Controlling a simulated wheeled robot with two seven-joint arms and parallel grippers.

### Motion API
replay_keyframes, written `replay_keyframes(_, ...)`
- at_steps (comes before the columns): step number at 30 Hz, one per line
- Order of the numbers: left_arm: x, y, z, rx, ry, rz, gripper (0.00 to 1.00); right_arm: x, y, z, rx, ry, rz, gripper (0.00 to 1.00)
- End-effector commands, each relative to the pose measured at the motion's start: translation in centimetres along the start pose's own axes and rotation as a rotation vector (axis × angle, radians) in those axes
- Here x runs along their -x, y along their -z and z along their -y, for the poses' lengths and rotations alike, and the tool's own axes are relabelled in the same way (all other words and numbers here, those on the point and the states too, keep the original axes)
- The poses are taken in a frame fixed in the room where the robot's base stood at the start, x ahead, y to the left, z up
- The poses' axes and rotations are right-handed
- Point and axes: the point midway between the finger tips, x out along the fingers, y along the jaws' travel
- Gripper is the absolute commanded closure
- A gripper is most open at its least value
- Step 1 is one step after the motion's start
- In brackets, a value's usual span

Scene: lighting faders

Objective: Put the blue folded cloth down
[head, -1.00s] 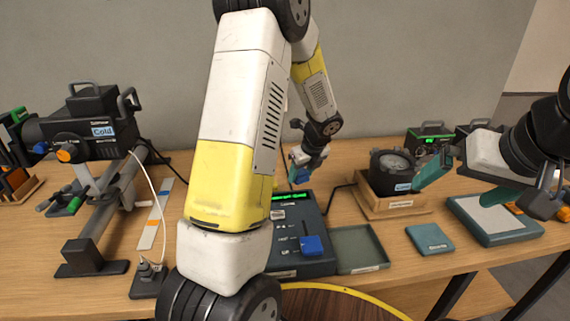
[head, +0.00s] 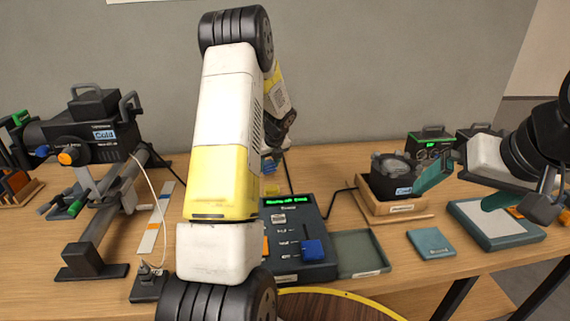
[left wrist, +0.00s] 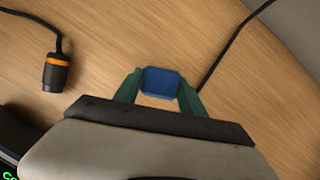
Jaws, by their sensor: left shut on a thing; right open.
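The blue folded cloth (left wrist: 160,81) is between the green fingers of my left gripper (left wrist: 159,92) in the left wrist view. The gripper is shut on it, with bare wood table beyond. In the head view my left arm hides most of that gripper; only a little of the blue cloth (head: 268,165) shows beside the arm, behind the console. I cannot tell how high it is above the table. My right gripper (head: 452,197) is open and empty at the right, its green fingers spread above the table near a black pot.
The console (head: 297,268) with a lit green display and blue fader cap stands at the front middle. A shallow green tray (head: 360,252) and a flat teal square (head: 431,242) lie right of it. A black spotlight (head: 85,137) stands left. Cables cross the back table.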

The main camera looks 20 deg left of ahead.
Motion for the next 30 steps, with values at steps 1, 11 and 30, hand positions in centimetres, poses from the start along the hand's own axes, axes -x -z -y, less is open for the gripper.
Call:
replay_keyframes(1,-1.0,0.8,0.1,-0.008,-0.003,-0.006,1.0,0.0,0.0,0.0,0.0,0.0,0.0,0.0)
replay_keyframes(11,-2.4,1.3,0.1,-0.004,0.0,-0.002,1.0,0.0,0.0,0.0,0.0,0.0,0.0,0.0)
replay_keyframes(30,-2.2,1.2,0.1,-0.003,0.001,-0.002,0.3,0.0,0.0,0.0,0.0,0.0,0.0,0.0)
